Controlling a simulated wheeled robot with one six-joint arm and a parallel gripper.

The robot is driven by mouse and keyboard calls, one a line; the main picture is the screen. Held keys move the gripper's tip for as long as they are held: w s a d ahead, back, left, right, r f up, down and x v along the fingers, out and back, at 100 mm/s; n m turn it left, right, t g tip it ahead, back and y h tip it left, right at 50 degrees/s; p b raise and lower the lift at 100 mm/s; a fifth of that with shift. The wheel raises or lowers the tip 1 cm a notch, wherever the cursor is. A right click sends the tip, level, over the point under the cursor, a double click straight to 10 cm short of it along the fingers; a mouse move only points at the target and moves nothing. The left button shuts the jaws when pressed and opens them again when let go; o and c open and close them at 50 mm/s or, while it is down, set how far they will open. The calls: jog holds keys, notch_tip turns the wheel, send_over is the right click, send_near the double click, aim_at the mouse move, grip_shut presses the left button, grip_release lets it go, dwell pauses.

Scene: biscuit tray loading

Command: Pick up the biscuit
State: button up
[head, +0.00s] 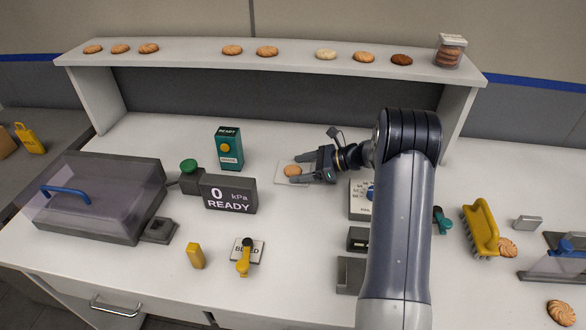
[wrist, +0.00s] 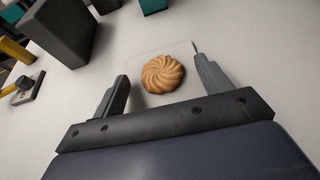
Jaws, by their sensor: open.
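A round golden swirled biscuit (head: 292,170) lies flat on a thin white square (head: 281,181) in the middle of the worktop. In the wrist view the biscuit (wrist: 169,74) sits just beyond and between the two fingers. My gripper (head: 304,167) is open and empty, low over the worktop, reaching in from the right with its fingertips close to the biscuit. In the wrist view the fingers of my gripper (wrist: 160,82) stand apart on either side. I cannot tell whether either finger touches the biscuit.
A grey display box reading 0 kPa READY (head: 229,194) and a teal box (head: 229,148) stand left of the biscuit. A shelf (head: 190,54) with several biscuits and a jar (head: 449,52) spans the back.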

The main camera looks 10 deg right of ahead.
jog(key=c, duration=0.7)
jog(key=shift+c, duration=0.2)
